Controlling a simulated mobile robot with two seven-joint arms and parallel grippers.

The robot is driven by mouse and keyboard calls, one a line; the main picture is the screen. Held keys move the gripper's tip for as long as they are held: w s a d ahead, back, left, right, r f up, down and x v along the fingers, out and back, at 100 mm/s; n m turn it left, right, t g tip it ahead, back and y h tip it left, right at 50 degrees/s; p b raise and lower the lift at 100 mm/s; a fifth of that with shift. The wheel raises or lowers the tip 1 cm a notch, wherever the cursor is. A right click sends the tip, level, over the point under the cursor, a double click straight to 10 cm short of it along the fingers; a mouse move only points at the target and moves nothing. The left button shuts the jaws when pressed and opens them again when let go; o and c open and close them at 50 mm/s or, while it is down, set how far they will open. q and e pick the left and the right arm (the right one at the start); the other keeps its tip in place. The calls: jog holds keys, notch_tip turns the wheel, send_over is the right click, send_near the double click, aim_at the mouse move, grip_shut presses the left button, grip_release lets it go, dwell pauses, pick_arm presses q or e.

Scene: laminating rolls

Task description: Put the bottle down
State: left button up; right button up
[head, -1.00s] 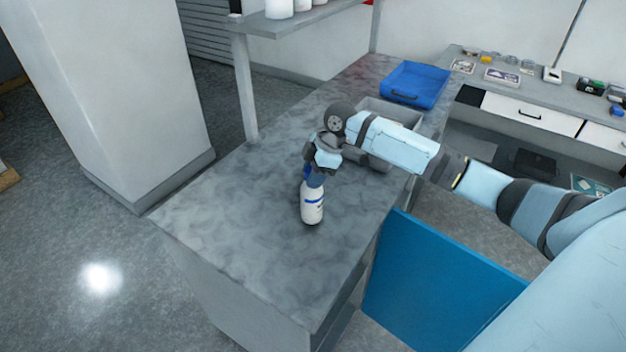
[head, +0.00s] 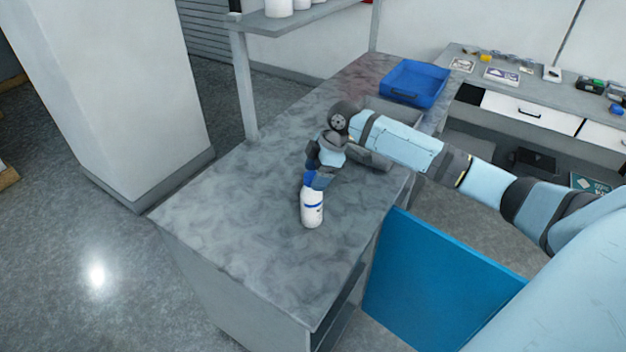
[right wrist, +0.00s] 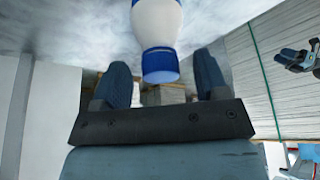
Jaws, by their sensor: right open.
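A white bottle (head: 312,209) with a blue band stands upright on the grey stone-patterned counter (head: 240,235). My right gripper (head: 314,180) is just behind the bottle's upper part in the head view. In the right wrist view the bottle (right wrist: 158,25) shows at the top with its blue cap (right wrist: 158,66) toward me. The two fingers of my right gripper (right wrist: 165,85) are spread apart, one on each side of the cap, with gaps between.
A blue tray (head: 415,83) and a grey bin (head: 392,108) are at the counter's far end. A shelf (head: 290,20) with white containers stands on a post at the back left. A blue panel (head: 435,285) is right of the counter. The counter's near part is clear.

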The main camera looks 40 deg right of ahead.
jog(key=b+v, duration=0.1)
jog(key=v, duration=0.8)
jog(key=shift+d+r, duration=0.15)
jog(key=shift+r, duration=0.2)
jog(key=shift+s+f, duration=0.1)
